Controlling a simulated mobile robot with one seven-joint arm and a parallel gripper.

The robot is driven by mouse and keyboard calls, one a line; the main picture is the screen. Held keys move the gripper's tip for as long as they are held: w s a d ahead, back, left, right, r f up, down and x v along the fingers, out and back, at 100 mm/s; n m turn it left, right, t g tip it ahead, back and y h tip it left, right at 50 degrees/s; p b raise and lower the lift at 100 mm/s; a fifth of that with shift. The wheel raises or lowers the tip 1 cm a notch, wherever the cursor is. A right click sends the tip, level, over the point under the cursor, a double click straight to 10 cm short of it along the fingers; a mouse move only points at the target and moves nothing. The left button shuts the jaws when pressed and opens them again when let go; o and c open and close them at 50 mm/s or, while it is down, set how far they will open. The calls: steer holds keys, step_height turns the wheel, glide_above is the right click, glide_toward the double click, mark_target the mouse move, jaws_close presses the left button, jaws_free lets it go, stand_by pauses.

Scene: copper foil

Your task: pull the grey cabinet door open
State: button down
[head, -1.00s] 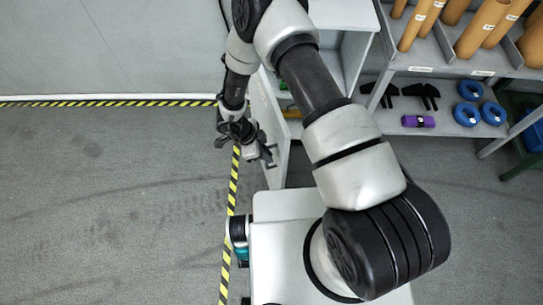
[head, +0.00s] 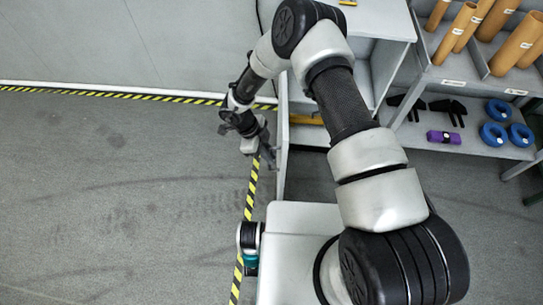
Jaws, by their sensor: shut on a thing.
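The grey cabinet (head: 384,22) stands at the top centre of the head view, partly behind my arm. Its grey door (head: 283,150) stands open, swung out toward me and seen nearly edge-on, with the inside of the cabinet showing to its right. My gripper (head: 264,149) is at the left, outer face of the door, near its free end, and is shut on the door handle. The handle itself is hidden by the fingers.
A yellow object (head: 306,119) lies inside the cabinet. A shelf (head: 440,66) at the right holds cardboard tubes, blue rolls (head: 493,134), a purple item (head: 443,137) and black brackets. Yellow-black tape (head: 247,210) marks the floor; the floor at left is clear.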

stand_by(0.3)
steer(key=c, duration=1.8)
jaws_free()
steer(key=shift+c, duration=0.2)
steer(key=s+v, duration=0.1)
steer(key=v, duration=1.6)
steer(key=shift+w+r, duration=0.2)
steer(key=shift+w, duration=0.25)
steer(key=shift+a, duration=0.1)
